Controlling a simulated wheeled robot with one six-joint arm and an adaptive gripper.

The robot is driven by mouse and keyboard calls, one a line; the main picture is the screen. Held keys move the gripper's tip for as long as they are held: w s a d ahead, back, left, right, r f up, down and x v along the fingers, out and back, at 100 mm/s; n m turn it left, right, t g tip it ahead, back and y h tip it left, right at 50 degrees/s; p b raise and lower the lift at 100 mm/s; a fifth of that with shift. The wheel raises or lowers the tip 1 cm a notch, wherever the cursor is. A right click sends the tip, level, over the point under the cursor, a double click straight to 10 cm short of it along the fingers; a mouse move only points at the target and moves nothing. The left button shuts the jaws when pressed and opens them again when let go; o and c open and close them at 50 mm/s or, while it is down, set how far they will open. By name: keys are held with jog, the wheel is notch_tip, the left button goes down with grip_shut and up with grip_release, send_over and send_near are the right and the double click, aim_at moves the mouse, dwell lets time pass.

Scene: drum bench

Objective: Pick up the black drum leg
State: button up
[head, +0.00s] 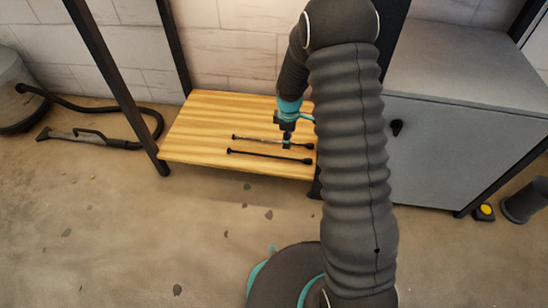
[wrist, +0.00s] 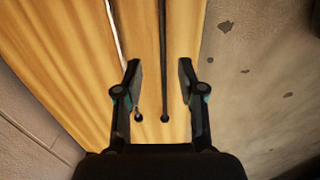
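The black drum leg (head: 268,155) lies on the wooden bench board near its front edge. In the wrist view the same black leg (wrist: 163,50) runs lengthwise between my fingers, with its round end low in the picture. My gripper (wrist: 159,70) is open, one finger on each side of the black leg and neither seen touching it. In the head view my gripper (head: 287,143) points down over the legs. A second, shiny metal leg with dark ends (head: 262,140) lies behind the black one, roughly parallel. It also shows in the wrist view (wrist: 118,35), left of the black leg.
The wooden board (head: 205,120) has bare room on its left. Dark frame posts (head: 120,85) stand at its left side. A grey cabinet (head: 450,140) stands to the right. A vacuum cleaner with hose (head: 90,138) lies on the floor at left.

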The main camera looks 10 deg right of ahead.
aim_at(286, 157)
notch_tip(286, 157, down, 10)
jog(key=shift+a+b, duration=0.15)
jog(key=shift+b, duration=0.6)
grip_shut()
